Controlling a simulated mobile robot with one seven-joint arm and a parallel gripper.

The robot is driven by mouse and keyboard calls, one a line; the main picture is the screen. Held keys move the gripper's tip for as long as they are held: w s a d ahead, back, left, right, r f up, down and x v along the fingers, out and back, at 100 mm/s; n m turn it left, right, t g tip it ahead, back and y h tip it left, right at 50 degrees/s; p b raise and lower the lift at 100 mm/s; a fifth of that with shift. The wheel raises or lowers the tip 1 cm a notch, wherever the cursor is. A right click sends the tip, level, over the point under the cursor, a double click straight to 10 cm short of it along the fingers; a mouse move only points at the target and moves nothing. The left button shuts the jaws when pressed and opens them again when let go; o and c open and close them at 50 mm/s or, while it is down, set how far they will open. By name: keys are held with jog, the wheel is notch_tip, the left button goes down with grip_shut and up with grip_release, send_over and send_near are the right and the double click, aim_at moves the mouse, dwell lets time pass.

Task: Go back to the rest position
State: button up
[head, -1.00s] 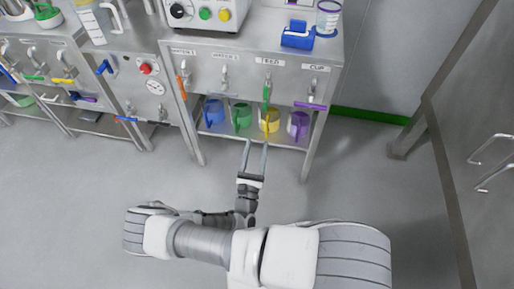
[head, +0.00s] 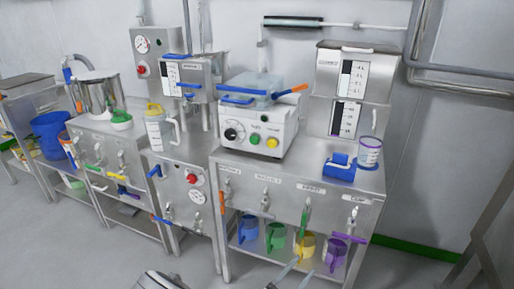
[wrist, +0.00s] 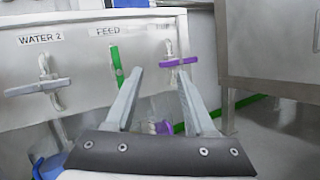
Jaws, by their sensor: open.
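My gripper (wrist: 160,76) is open, with nothing between its two grey fingers. In the wrist view it points at the steel bench front, at the FEED and CUP taps. The green tap handle (wrist: 117,65) is left of the fingers and the purple handle (wrist: 179,62) is beyond the right fingertip. Most of my arm is out of view.
A blue jug (head: 248,228) and green jug (head: 275,237) also stand on the lower shelf. On the bench are a control box (head: 257,130) and a blue holder (head: 340,168) beside a clear cup (head: 369,151). A steel cabinet (wrist: 270,45) is at the right. Floor (head: 405,270) shows clear.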

jog(key=s+d+r+m+g+y, duration=0.2)
jog(key=s+d+r+m+g, duration=0.15)
jog(key=r+m+g, duration=0.4)
jog(key=s+d+r+m+g+y, duration=0.2)
jog(key=s+r+m+g, duration=0.35)
jog(key=m+g, duration=0.35)
jog(key=s+a+r+m+t+y, duration=0.2)
jog(key=s+r+m+t+y, duration=0.25)
jog(key=r, duration=0.45)
jog(key=s+a+r+m+t+y, duration=0.25)
jog(key=s+r+y, duration=0.35)
jog(key=r, duration=0.4)
notch_tip(320, 180, up, 21)
jog(key=y+p, duration=0.1)
jog(key=p, duration=1.9)
jog(key=shift+w+d+p, duration=0.3)
jog(key=shift+w, duration=0.1)
